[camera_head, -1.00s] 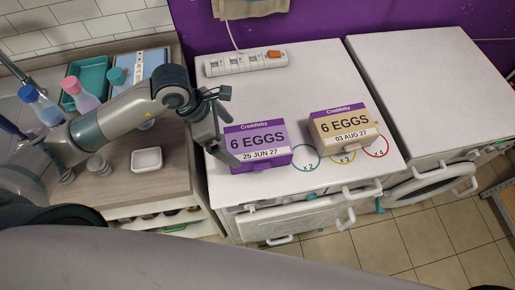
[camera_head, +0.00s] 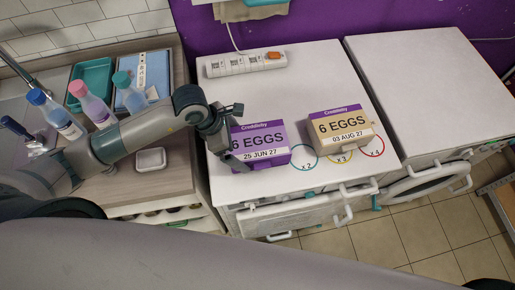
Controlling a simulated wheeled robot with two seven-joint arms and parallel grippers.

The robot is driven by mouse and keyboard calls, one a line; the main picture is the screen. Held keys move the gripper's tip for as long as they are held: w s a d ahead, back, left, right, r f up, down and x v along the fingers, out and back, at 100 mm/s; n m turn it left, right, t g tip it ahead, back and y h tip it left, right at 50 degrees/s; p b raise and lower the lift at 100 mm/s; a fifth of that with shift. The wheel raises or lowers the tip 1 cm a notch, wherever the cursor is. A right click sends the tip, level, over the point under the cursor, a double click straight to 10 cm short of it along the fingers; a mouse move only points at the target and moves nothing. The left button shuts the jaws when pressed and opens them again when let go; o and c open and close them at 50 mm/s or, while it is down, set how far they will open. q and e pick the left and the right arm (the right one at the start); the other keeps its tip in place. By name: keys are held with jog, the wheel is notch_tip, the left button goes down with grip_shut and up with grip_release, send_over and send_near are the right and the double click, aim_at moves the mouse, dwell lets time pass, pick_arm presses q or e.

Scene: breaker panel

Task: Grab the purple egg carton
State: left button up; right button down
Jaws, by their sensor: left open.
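The purple egg carton (camera_head: 264,144), labelled "6 EGGS 25 JUN 27", sits on the left white appliance top, left of the coloured circles. My left gripper (camera_head: 238,138) is open at the carton's left end. One finger reaches down along the carton's left side and the other shows near its top left corner. Whether the fingers touch the carton I cannot tell. My right gripper is not in view.
A tan egg carton (camera_head: 342,130) stands just right of the purple one. A white power strip (camera_head: 245,64) lies behind. Bottles (camera_head: 92,103), a teal tray (camera_head: 92,75) and a small white dish (camera_head: 150,159) are on the left counter. The right appliance top (camera_head: 425,85) is clear.

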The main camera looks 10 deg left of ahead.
pick_arm(q)
jog(key=c, duration=1)
jog(key=shift+r, duration=0.15)
jog(key=shift+r+b, duration=0.2)
jog(key=shift+b, duration=0.1)
notch_tip(320, 180, up, 3)
jog(key=shift+w+r+b, duration=0.1)
jog(key=shift+b, duration=0.95)
jog(key=s+d+r+b, duration=0.3)
jog(key=d+r, duration=0.4)
jog(key=d, duration=0.4)
jog(key=shift+s+b, duration=0.4)
jog(key=shift+s, duration=0.1)
jog(key=shift+r, duration=0.1)
